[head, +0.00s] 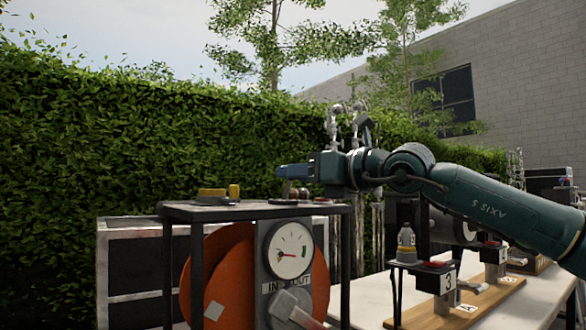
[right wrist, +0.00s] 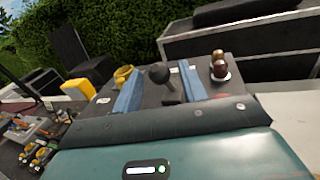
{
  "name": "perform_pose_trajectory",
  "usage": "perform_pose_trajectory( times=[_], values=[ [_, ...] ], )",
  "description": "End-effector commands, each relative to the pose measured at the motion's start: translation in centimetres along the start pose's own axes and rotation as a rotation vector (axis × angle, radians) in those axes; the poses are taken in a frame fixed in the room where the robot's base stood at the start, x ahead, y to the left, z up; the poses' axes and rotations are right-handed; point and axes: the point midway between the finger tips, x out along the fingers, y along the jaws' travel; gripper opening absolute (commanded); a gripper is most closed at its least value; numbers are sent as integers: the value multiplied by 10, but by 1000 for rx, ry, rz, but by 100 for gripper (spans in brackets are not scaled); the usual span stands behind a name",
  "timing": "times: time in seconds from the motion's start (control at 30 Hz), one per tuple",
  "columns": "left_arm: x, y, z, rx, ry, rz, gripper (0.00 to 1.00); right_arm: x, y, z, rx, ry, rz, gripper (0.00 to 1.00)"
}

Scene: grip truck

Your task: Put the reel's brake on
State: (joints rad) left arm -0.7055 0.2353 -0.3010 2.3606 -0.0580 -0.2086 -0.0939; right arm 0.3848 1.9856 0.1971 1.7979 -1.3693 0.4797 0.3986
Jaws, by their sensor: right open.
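The orange reel (head: 215,270) stands in a dark frame with a flat top plate (head: 180,208). A round gauge (head: 290,250) and an IN/OUT label sit on its front. My right gripper (head: 284,171) is over the right part of the plate, pointing left. In the right wrist view its two blue fingers (right wrist: 159,82) are open, one on each side of a dark ball-topped lever (right wrist: 158,72). There is a visible gap to each finger. Which control is the brake is not marked legibly. My left gripper is not in view.
A yellow ring (right wrist: 123,75) and brown knobs (right wrist: 219,65) flank the lever on the plate. A grey crank (head: 290,306) is below the gauge. A white table (head: 375,290) with numbered red-button boxes stands at right; a hedge (head: 90,160) is behind.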

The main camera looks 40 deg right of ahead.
Motion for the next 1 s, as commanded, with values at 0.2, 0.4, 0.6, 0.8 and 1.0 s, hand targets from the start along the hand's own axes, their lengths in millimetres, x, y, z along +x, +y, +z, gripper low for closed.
perform_pose_trajectory(
  times=[0.2,0.4,0.6,0.8,1.0],
  values=[
    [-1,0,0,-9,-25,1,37,15,0,0,0,1,0,42],
    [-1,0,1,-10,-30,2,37,18,0,0,0,-1,1,42],
    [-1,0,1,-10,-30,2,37,18,0,0,0,-1,1,39],
    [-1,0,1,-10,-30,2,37,18,0,0,0,-1,1,22],
    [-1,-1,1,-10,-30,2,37,18,0,0,0,0,1,6]
  ],
)
